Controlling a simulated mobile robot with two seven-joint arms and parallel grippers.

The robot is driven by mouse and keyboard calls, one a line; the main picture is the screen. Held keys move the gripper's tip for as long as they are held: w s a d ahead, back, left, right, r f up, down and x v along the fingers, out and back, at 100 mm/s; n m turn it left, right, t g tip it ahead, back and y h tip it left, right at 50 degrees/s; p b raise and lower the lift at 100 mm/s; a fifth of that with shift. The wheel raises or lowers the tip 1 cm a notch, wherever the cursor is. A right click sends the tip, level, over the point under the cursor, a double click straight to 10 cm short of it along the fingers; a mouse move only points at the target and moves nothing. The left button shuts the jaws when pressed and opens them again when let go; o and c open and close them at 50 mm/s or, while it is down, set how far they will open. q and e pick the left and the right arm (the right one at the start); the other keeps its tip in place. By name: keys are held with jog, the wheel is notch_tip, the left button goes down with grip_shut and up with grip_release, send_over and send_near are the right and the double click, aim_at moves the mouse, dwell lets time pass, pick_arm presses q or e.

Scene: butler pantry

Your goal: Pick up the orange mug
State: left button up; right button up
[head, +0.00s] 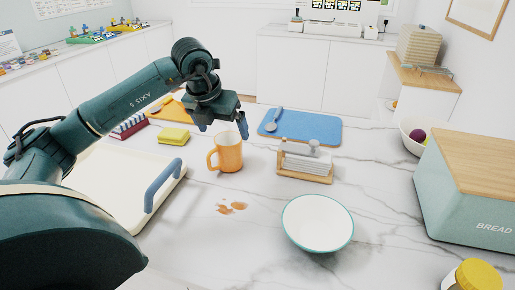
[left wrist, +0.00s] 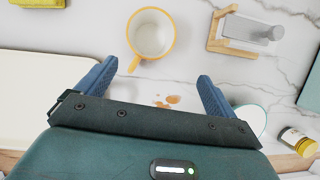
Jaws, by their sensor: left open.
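The orange mug (head: 228,153) stands upright on the marble counter, with its handle toward the left in the head view. My left gripper (head: 224,130) hangs just above and behind the mug's rim in that view, open and empty. In the left wrist view the mug (left wrist: 151,34) shows from above, its white inside visible, ahead of the two blue fingers (left wrist: 155,73) and between their lines. The fingers do not appear to touch it. My right gripper is not in view.
A cream tray (head: 107,205) with a blue handle lies left of the mug. A yellow sponge (head: 173,136) sits behind-left. A napkin holder (head: 305,178), white bowl (head: 318,222) and bread box (head: 470,195) stand to the right. Brown spill (head: 232,207) lies in front.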

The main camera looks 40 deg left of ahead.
aim_at(229, 150)
pick_arm(q)
jog(key=shift+y, duration=0.3)
jog(key=x, duration=0.5)
jog(key=a+x, duration=0.1)
jog(key=x, duration=0.1)
jog(key=shift+p, duration=0.3)
jog(key=shift+w+a+p+x, duration=0.2)
jog(key=shift+p+x, duration=0.15)
jog(key=shift+x, duration=1.05)
jog(key=shift+w+a+p+x, duration=0.15)
jog(key=shift+p+x, duration=0.15)
jog(key=shift+x, duration=1.1)
jog(key=shift+s+r, duration=0.1)
jog(key=shift+r, duration=0.05)
jog(key=shift+c, duration=0.2)
jog(key=c, duration=1.2)
